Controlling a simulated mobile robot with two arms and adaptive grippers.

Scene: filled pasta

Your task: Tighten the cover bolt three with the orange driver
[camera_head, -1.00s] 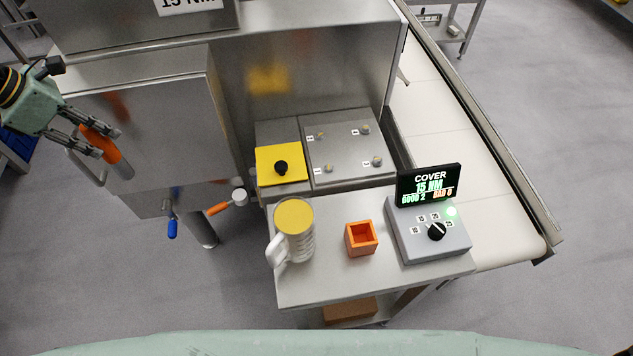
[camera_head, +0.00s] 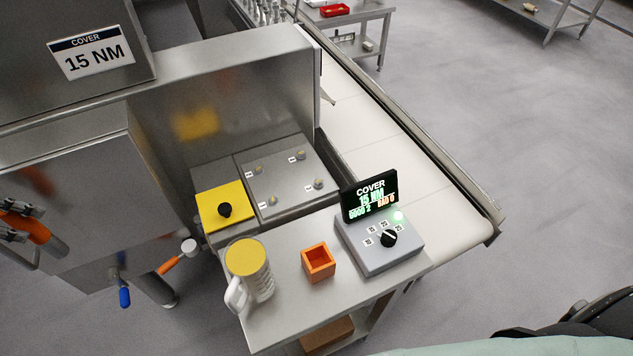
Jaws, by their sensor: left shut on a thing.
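My left gripper (camera_head: 22,222) is at the left edge, mostly cut off, and is shut on the orange driver (camera_head: 45,238). The driver's orange body sticks out toward the lower right, well left of the cover. The grey cover plate (camera_head: 285,180) lies on the machine bed with several bolts near its corners, each beside a small white tag too small to read. Bolts show at back left (camera_head: 258,170), back right (camera_head: 300,155), front left (camera_head: 272,201) and front right (camera_head: 318,183). My right gripper is out of view.
A controller (camera_head: 380,250) with a dial has a display (camera_head: 369,196) reading COVER, 15 NM, GOOD 2, BAD 0. An orange open box (camera_head: 318,262) and a yellow-topped white mug (camera_head: 247,262) stand on the bench. A yellow plate with a black knob (camera_head: 224,210) adjoins the cover.

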